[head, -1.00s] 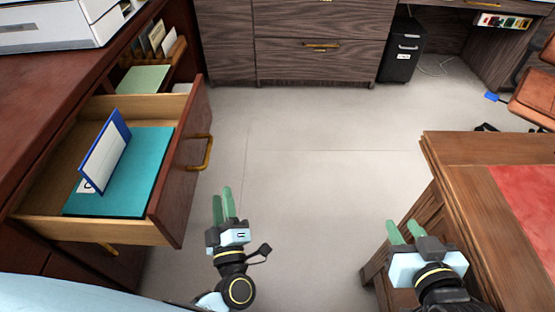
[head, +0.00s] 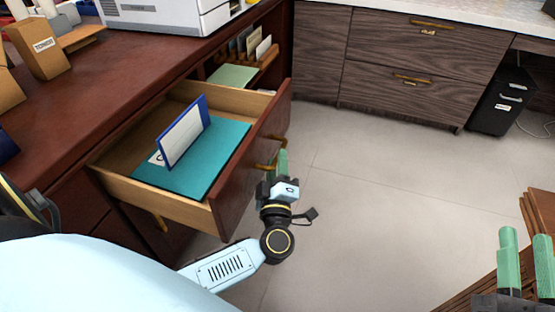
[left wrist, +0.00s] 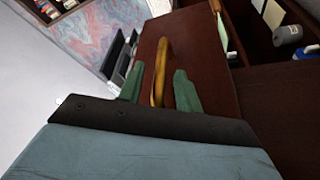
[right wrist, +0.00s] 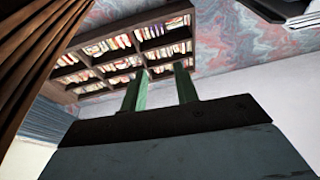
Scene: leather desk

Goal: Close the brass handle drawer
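The drawer (head: 238,182) with a dark red-brown front stands pulled out of the desk on the left. Its brass handle (head: 268,167) is on the front panel, and it also shows in the left wrist view (left wrist: 160,70). My left gripper (head: 283,163) is at the handle. In the left wrist view its two green fingers (left wrist: 158,88) are apart, one on each side of the handle, with gaps visible. My right gripper (head: 526,262) is open and empty at the lower right, away from the drawer; its fingers (right wrist: 161,90) also show in the right wrist view.
A teal folder (head: 205,165) and an upright blue-edged card (head: 183,132) are in the drawer. A printer (head: 170,12) stands on the desk (head: 95,95). A wooden piece of furniture (head: 540,212) is near my right gripper. The floor (head: 385,175) between is clear.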

